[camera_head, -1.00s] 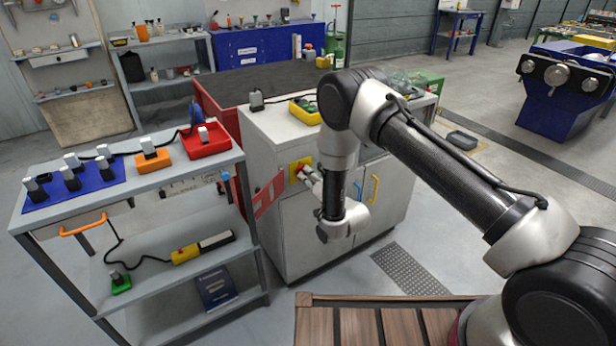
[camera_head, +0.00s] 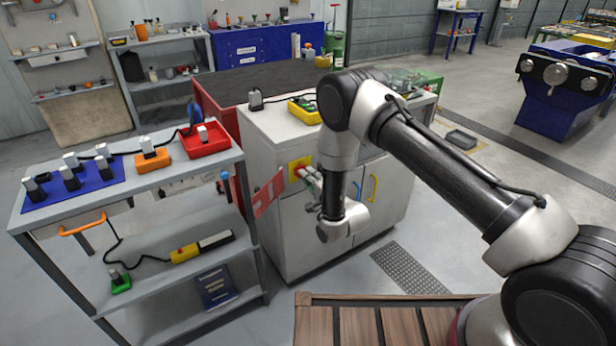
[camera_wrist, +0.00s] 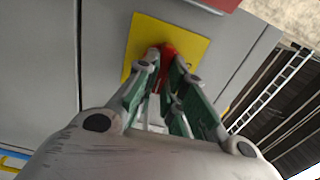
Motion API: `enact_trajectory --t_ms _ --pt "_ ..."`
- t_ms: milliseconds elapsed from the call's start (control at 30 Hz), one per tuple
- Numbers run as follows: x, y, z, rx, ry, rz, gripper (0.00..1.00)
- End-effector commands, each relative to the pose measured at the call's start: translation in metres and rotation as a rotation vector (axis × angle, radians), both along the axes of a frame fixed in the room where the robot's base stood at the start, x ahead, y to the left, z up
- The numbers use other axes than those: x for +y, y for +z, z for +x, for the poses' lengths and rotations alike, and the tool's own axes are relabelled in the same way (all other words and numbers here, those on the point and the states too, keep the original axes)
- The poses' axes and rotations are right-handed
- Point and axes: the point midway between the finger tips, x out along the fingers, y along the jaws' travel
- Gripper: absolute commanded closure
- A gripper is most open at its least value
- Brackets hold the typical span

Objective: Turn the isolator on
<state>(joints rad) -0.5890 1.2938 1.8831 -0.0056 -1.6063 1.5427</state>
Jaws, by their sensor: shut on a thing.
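The isolator is a red handle (camera_wrist: 168,54) on a yellow plate (camera_wrist: 193,42), fixed to the side of the grey cabinet (camera_head: 268,150). In the head view the yellow plate (camera_head: 295,163) shows just left of my gripper (camera_head: 304,174). In the wrist view my gripper (camera_wrist: 163,56) reaches up to the plate with its green-sided fingers on either side of the red handle and is shut on it. The fingertips cover part of the handle, so its exact angle is hard to tell.
A red panel (camera_head: 268,194) sticks out left of the isolator. A shelf trolley (camera_head: 140,190) with plugs and trays stands at left. A slatted wooden surface (camera_head: 370,325) is at the front. Open floor with a dark grate (camera_head: 408,268) lies right of the cabinet.

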Motion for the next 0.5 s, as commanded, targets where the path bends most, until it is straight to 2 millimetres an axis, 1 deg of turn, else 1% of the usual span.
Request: enact_trajectory --t_ms 500 --pt "-0.0012 -0.0008 0.0001 0.017 -0.002 0.023 1.0"
